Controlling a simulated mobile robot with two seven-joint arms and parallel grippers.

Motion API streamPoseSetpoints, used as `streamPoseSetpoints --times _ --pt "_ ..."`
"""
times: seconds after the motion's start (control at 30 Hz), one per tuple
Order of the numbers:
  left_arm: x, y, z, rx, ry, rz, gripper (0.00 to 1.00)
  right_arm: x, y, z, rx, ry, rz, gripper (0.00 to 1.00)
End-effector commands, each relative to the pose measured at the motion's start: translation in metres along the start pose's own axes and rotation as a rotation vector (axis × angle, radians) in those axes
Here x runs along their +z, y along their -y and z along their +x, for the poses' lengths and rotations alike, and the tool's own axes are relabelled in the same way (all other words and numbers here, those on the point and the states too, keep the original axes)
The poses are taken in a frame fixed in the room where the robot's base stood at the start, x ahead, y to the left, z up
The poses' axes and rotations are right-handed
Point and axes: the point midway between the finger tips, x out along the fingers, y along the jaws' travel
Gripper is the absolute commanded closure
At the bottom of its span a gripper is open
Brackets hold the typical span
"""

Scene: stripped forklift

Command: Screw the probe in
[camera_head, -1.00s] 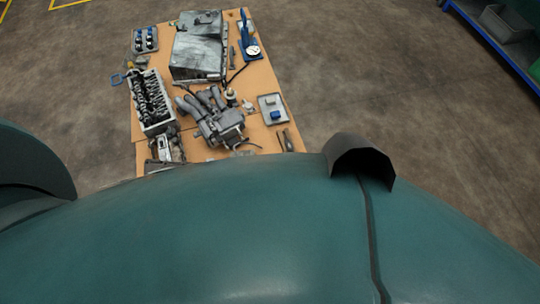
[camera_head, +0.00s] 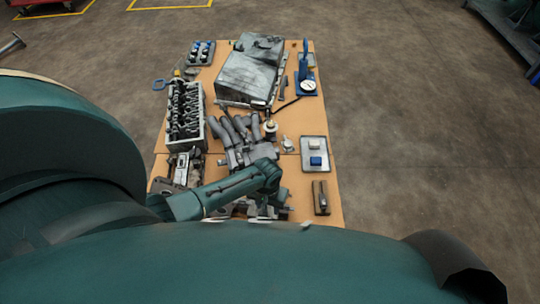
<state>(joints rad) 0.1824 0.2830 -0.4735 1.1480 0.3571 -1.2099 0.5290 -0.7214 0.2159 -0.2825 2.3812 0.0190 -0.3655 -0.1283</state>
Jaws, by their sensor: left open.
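My left gripper (camera_head: 271,198) hangs from the teal arm reaching in from the left, over the front part of the wooden table (camera_head: 331,130). It is open, small and partly hidden by its own wrist. A grey engine part with curved pipes (camera_head: 236,130) lies right behind the wrist, and the arm covers its near side. I cannot tell whether the gripper touches anything. A small upright fitting with a pale top (camera_head: 270,128) stands beside the pipes. I cannot make out for sure which part is the probe. My right gripper is not in view.
A cylinder head (camera_head: 186,115) lies at the left, a large grey metal box (camera_head: 250,77) at the back. A blue stand with a gauge (camera_head: 306,72) is back right. A tray (camera_head: 314,168) holds a blue and a white block. A dark block (camera_head: 321,198) lies front right.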

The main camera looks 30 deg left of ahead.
Motion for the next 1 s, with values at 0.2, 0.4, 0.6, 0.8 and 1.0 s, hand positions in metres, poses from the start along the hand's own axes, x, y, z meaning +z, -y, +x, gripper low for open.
streamPoseSetpoints --times 0.2,0.4,0.6,0.8,1.0 --pt "0.001 -0.001 0.051 0.001 0.001 0.001 0.58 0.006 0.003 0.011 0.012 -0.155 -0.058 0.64" --pt "0.0 -0.001 0.09 0.001 0.0 0.003 0.58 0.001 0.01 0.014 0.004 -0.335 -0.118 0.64" --pt "0.0 -0.001 0.113 0.001 -0.001 0.004 0.58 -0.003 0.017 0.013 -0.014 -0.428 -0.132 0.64" --pt "0.0 -0.001 0.118 0.002 -0.001 0.003 0.58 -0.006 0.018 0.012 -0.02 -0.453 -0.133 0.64" --pt "0.0 -0.001 0.117 0.002 -0.001 0.003 0.58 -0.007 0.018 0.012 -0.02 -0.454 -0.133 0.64"
